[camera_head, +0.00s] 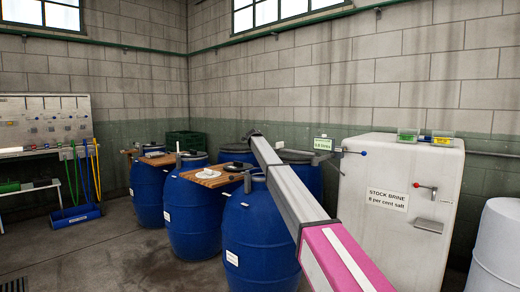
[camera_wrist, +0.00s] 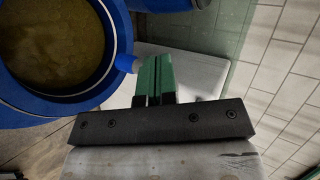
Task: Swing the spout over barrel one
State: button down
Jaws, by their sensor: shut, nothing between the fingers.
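My gripper (camera_wrist: 155,65) shows in the wrist view with its green fingers together and nothing between them. A blue rounded piece (camera_wrist: 127,63) lies just left of the fingertips, close to the rim of an open blue barrel (camera_wrist: 118,25) holding brownish liquid. I cannot tell whether the fingers touch that piece. The spout outlet is not clear. Blue barrels (camera_head: 190,218) stand in a group; which is barrel one cannot be read.
My arm crosses the head view in front of the right-hand barrels. A small display (camera_head: 322,144) stands behind them. A red-knobbed lever (camera_head: 418,186) is on the tank front. The floor (camera_head: 90,262) at left is mostly clear.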

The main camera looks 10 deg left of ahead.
jog(key=s+a+r, duration=0.5)
jog(key=s+a, duration=0.2)
jog(key=shift+s, duration=0.35)
jog(key=shift+a, duration=0.1)
jog(key=s+d+f+n+g, duration=0.2)
jog(key=s+d+f+n, duration=0.1)
jog(key=s+d+f, duration=0.8)
jog(key=s+d+f+n+g, duration=0.25)
jog(key=s+d+f, duration=0.35)
jog(key=d+f, duration=0.5)
jog(key=s+d+f+n+g, duration=0.2)
jog(key=s+d+f+n, duration=0.2)
jog(key=s+d+f, duration=0.8)
jog(key=s+d+f+n+g, duration=0.1)
jog(key=s+d+f+n, duration=0.2)
jog(key=s, duration=0.9)
jog(key=s+d+f+n+g+y, duration=0.1)
jog(key=s+d+f+n, duration=0.3)
jog(key=s+f, duration=0.6)
jog(key=s+d+f+n+g+y, duration=0.1)
jog(key=s+d+f+n+g, duration=0.2)
jog(key=s, duration=1.2)
notch_tip(320, 180, down, 4)
jog(key=d, duration=0.2)
jog(key=shift+s+d+f, duration=0.15)
jog(key=shift+s+d, duration=0.05)
jog(key=shift+d, duration=0.2)
